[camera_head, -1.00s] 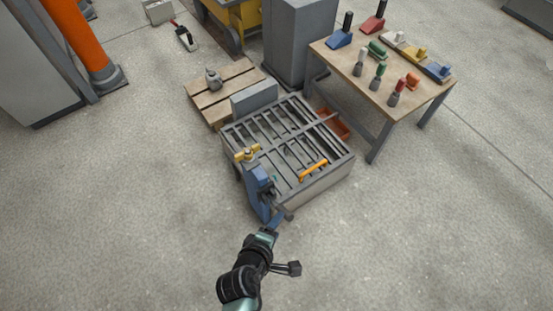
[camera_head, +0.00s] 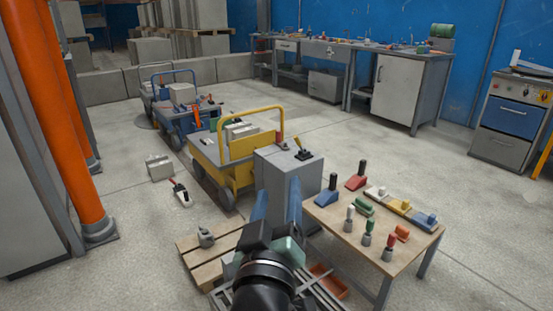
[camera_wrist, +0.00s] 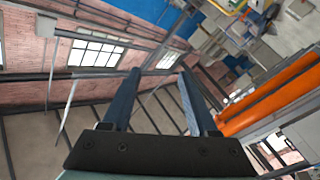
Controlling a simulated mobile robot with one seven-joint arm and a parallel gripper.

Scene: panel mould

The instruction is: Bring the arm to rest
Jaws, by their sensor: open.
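My gripper (camera_head: 278,203) is raised in the middle foreground of the head view, with its two blue fingers pointing up and apart. In the wrist view my gripper (camera_wrist: 158,82) is open, with nothing between the fingers. Behind them the wrist view shows the brick wall (camera_wrist: 40,40) with windows and an orange column (camera_wrist: 275,95), all tilted. In the head view my arm hides most of the grated mould (camera_head: 325,291).
The wooden table (camera_head: 325,212) with several coloured tools stands close at right. A grey cabinet (camera_head: 275,165) is just behind my gripper. A pallet (camera_head: 190,247) lies at left, and a yellow cart (camera_head: 237,175) stands beyond. Floor is clear at far right.

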